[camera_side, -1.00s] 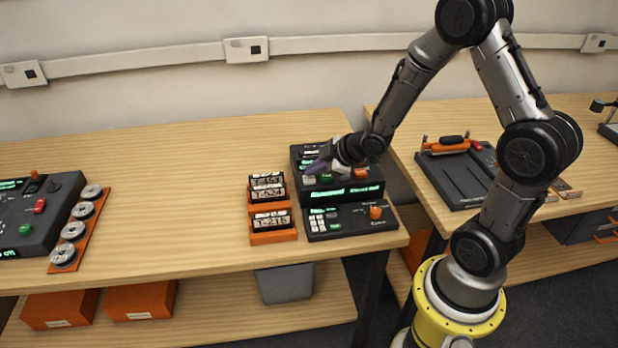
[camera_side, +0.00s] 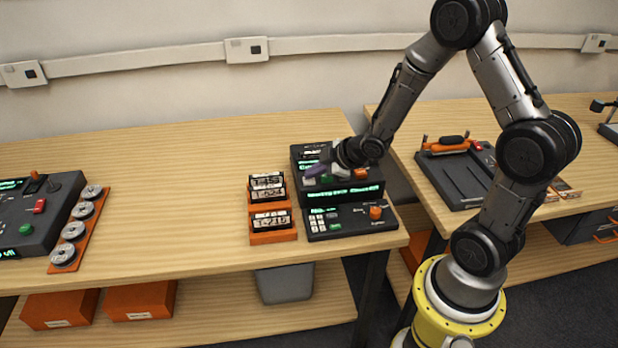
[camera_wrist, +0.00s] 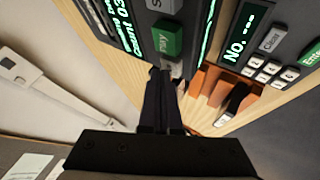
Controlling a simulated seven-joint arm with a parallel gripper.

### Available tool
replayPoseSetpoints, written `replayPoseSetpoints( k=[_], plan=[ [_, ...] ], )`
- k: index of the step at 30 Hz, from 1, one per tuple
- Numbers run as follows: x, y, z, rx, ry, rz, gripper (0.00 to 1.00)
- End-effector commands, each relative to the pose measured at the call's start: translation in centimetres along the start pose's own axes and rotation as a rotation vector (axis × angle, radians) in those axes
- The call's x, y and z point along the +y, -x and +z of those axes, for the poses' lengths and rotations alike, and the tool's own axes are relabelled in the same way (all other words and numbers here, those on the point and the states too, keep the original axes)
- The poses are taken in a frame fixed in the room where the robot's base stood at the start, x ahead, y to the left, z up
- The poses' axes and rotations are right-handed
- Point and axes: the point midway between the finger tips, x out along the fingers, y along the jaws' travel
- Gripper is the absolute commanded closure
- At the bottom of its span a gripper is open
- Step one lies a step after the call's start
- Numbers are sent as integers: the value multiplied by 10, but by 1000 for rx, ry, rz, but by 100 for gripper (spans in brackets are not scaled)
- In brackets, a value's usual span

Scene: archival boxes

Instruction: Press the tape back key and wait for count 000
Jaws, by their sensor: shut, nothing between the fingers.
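The dark tape deck (camera_side: 380,192) stands at the right end of the middle table, with a green text display (camera_side: 345,193) on its front. My gripper (camera_side: 316,170) is shut and empty, low over the left part of its key row. In the wrist view, the shut fingertips (camera_wrist: 165,74) are at a grey key (camera_wrist: 173,69) beside the green play key (camera_wrist: 166,40). The fingers partly hide the grey key and its label cannot be read. Whether it is pressed down cannot be told. No count reading 000 is legible.
A keypad unit (camera_side: 350,221) with a display (camera_wrist: 240,40) reading "NO." and dashes sits in front of the deck. Orange racks with labelled cassettes (camera_side: 271,220) stand to its left. Reels on an orange strip (camera_side: 72,231) lie far left. The table between is clear.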

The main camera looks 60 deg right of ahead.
Motion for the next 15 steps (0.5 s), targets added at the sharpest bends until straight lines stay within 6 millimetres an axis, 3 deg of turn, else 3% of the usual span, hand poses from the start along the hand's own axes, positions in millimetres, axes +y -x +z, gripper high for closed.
replayPoseSetpoints(
  k=[15],
  plan=[
    [6,8,-6,0,0,0,100]
  ],
)
